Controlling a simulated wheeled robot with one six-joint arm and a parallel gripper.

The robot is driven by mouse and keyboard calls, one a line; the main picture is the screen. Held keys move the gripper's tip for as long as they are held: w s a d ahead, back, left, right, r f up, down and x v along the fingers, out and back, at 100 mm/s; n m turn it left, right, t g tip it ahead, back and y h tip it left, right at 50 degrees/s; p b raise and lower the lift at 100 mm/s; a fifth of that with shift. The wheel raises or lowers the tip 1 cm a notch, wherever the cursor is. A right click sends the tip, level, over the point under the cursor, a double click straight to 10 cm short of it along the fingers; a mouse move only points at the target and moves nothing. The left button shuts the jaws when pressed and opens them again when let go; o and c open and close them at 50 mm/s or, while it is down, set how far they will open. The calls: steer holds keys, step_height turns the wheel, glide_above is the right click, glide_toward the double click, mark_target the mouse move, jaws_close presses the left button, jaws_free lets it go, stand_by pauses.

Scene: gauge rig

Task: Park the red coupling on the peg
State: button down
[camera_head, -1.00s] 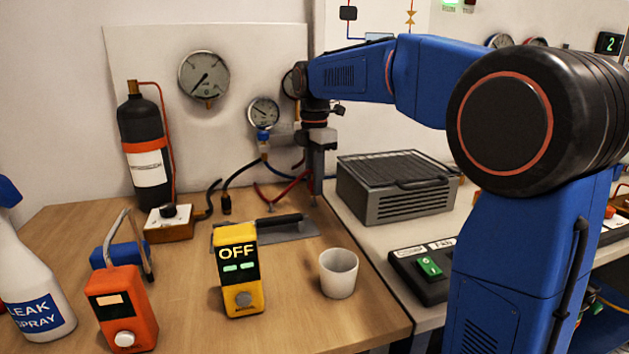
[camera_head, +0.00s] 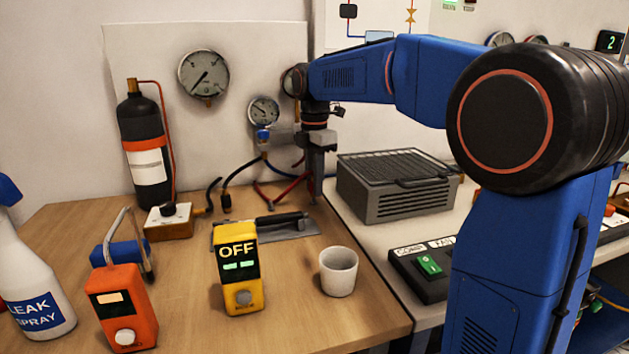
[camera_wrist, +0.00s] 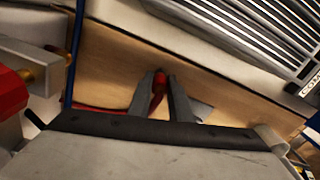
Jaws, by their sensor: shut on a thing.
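My gripper (camera_head: 315,196) points down over the back right of the wooden bench. In the wrist view my gripper (camera_wrist: 160,82) is shut on the red coupling (camera_wrist: 158,88), a small red piece between the fingertips. The fingers mostly hide the coupling in the head view. A red hose (camera_head: 291,187) runs from the gauge area toward the fingers. A blue coupling (camera_head: 263,135) sits under the small gauge (camera_head: 263,111). I cannot make out the peg for certain in either view.
A grey ribbed box (camera_head: 395,190) stands close to the right of my gripper. A flat plate with a black handle (camera_head: 275,222) lies in front. A white cup (camera_head: 338,272), a yellow meter (camera_head: 239,275) and a black cylinder (camera_head: 146,150) also stand on the bench.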

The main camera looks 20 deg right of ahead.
steer(key=shift+f, duration=0.9)
stand_by(0.5)
steer(key=c, duration=1.2)
jaws_free()
step_height(320, 180, up, 17)
steer(key=shift+r, duration=0.2)
steer(key=shift+s, duration=0.1)
